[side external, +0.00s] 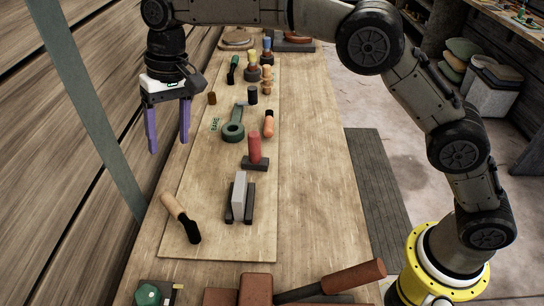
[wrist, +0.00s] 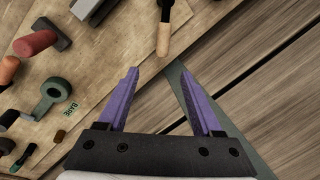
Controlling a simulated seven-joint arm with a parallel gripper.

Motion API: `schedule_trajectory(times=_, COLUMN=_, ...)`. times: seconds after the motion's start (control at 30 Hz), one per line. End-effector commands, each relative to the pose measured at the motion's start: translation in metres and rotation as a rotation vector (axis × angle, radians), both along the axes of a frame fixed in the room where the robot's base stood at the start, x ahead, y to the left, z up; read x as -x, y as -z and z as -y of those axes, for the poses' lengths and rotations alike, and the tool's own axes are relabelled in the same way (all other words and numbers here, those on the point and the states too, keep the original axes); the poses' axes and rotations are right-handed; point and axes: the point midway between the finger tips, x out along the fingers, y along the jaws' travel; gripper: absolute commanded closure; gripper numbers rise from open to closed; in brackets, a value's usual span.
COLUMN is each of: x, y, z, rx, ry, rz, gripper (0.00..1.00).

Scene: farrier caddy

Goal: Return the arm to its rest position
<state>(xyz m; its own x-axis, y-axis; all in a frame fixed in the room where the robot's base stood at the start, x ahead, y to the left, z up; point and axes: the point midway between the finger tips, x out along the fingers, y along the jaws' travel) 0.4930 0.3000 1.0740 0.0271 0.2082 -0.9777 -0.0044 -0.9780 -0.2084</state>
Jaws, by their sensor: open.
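My gripper (side external: 168,130) hangs from my arm above the left edge of the wooden bench (side external: 310,160), beside the plank wall. Its two purple fingers point down, stand apart and have nothing between them. In the wrist view my gripper (wrist: 178,88) also shows spread and empty fingers. A wooden-handled tool with a dark end (side external: 182,220) lies on the board beneath; its pale handle (wrist: 163,38) shows just beyond the fingers in the wrist view. My arm reaches in from the yellow-ringed base at the lower right.
On the board (side external: 210,170) are a grey block in a dark holder (side external: 238,195), a red cylinder on a dark base (side external: 255,150), a green ring-ended piece (side external: 233,130) and several small handled items. A red-handled tool (side external: 345,278) lies at the front. The bench's right side is clear.

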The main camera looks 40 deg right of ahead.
Motion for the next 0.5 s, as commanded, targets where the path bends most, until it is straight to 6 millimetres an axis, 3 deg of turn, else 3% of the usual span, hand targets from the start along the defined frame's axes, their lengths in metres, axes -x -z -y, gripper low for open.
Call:
schedule_trajectory(times=0.07, x=-0.003, y=-0.039, z=0.019, rx=-0.028, ry=0.032, rz=0.057, gripper=0.33)
schedule_trajectory(times=0.2, x=0.015, y=-0.098, z=0.071, rx=-0.050, ry=0.103, rz=0.126, gripper=0.33)
schedule_trajectory(times=0.33, x=0.045, y=-0.136, z=0.119, rx=-0.052, ry=0.157, rz=0.185, gripper=0.33)
schedule_trajectory(times=0.5, x=0.097, y=-0.164, z=0.176, rx=-0.040, ry=0.205, rz=0.261, gripper=0.33)
